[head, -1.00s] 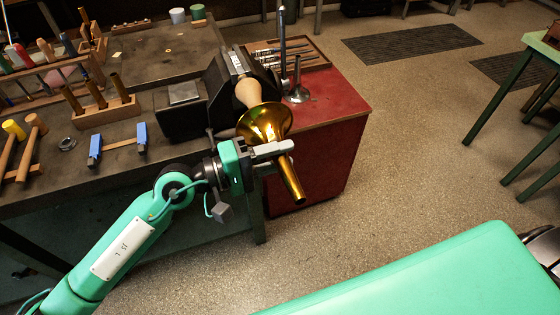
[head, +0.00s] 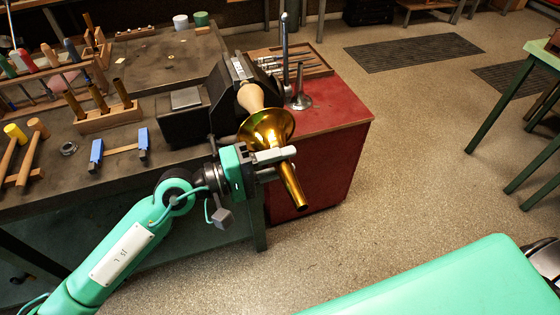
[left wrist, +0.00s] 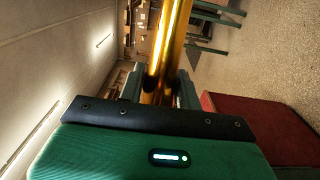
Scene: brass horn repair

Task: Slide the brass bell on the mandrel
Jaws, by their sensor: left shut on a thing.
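The brass bell (head: 266,128) is a gold flared horn in the head view, its wide mouth facing the vise and its narrow tube pointing down and right toward me. My left gripper (head: 274,156) is shut on the bell's tube just below the flare. The left wrist view shows the tube (left wrist: 167,50) between the fingers. The pale wooden mandrel (head: 251,97) sticks out of the black vise toward the bell. Its near end is at the bell's mouth, with the tip hidden by the rim, so I cannot tell how far it is inside. My right gripper is not in view.
The black vise (head: 226,92) sits at the bench's right edge. A red cabinet (head: 338,125) beside it carries an upright steel stake (head: 299,92) and a tray of tools (head: 295,62). A blue-ended clamp (head: 120,149) and mallets lie left. Open floor lies right.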

